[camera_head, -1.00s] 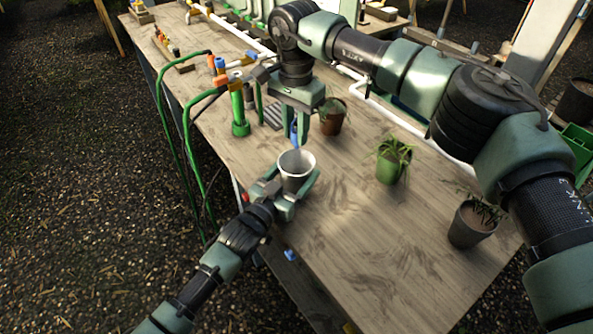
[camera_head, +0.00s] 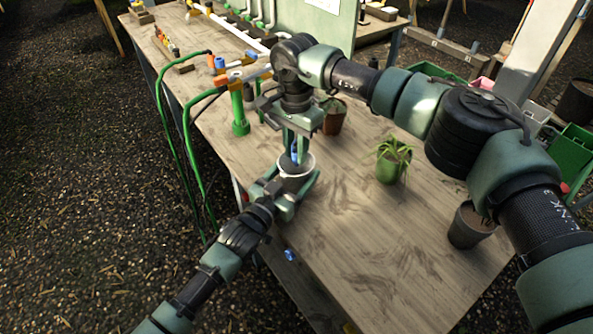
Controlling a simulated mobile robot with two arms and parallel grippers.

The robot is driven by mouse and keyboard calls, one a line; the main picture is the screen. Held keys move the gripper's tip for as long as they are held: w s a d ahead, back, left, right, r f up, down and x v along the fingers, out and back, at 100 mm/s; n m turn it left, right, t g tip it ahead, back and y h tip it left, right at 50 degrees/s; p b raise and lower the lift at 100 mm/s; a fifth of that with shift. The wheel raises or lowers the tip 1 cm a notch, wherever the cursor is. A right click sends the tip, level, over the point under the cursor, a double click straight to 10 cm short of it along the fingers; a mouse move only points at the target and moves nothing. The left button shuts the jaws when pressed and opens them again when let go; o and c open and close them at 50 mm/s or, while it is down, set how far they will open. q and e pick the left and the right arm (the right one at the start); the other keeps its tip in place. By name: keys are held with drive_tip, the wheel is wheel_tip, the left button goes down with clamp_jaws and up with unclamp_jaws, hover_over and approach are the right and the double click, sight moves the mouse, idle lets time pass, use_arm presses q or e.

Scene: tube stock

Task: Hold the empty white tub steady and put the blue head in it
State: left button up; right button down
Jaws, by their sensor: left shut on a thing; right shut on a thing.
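The white tub (camera_head: 293,183) stands upright near the left edge of the wooden table. My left gripper (camera_head: 297,194) is shut on it, one finger on either side. My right gripper (camera_head: 296,149) points down from above and is shut on the blue head (camera_head: 294,151). The head is at the tub's mouth, its lower part seemingly inside the rim. The fingers and rim partly hide it, so I cannot tell whether it touches the bottom.
A green upright tube (camera_head: 239,115) with hoses stands to the left of the tub. A small blue piece (camera_head: 289,255) sits at the table's near-left edge. The front tabletop is clear.

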drive_tip(key=c, duration=1.1)
unclamp_jaws()
drive_tip(key=shift+r, duration=0.1)
wheel_tip(320, 180, up, 12)
drive_tip(key=shift+f, duration=0.1)
use_arm(q)
drive_tip(key=o, duration=1.5)
drive_tip(key=shift+c, duration=0.2)
